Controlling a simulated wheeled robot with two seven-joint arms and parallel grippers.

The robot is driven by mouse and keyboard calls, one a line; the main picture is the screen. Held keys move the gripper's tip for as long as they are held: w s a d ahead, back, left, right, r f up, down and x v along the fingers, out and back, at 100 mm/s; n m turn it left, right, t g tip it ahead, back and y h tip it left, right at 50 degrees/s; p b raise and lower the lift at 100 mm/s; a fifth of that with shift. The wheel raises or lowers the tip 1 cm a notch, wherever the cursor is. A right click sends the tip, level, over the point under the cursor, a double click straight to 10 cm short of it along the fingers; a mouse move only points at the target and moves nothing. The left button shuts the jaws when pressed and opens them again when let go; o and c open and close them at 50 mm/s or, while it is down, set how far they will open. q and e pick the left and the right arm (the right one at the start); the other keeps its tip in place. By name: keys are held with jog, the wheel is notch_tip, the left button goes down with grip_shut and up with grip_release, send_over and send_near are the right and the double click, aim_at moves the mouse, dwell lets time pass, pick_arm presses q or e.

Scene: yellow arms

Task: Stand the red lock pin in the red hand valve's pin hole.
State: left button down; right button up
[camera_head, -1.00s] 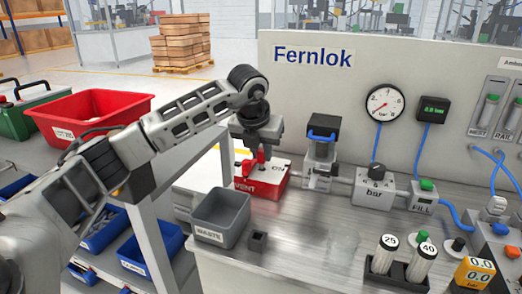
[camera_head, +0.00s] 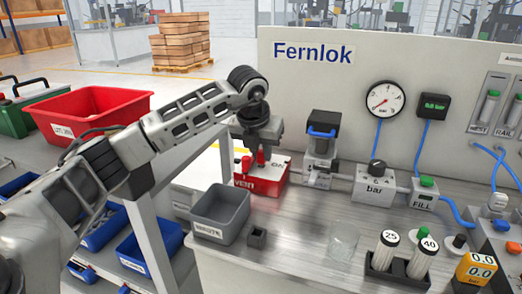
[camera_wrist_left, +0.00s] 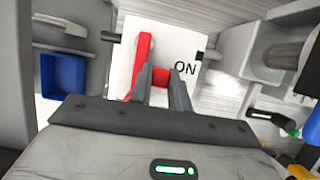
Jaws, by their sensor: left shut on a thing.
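The red hand valve (camera_head: 275,174) is a red box with a white top marked ON, on the bench below the sign panel. Its red handle (camera_head: 246,165) stands at the left of the top and also shows in the left wrist view (camera_wrist_left: 143,52). My left gripper (camera_head: 262,148) is over the valve top, pointing down, shut on the red lock pin (camera_head: 261,157). In the left wrist view a red piece of the pin (camera_wrist_left: 161,76) shows between the fingers, right of the handle. The pin hole and the pin's lower tip are hidden. My right gripper is out of view.
A fitting with a blue handle (camera_head: 322,133) stands close at the right. A faint clear shape (camera_head: 343,241) lies on the bench.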

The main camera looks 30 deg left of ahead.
pick_arm(q)
jog(key=shift+s+f, duration=0.1)
jog(key=shift+f, duration=0.2)
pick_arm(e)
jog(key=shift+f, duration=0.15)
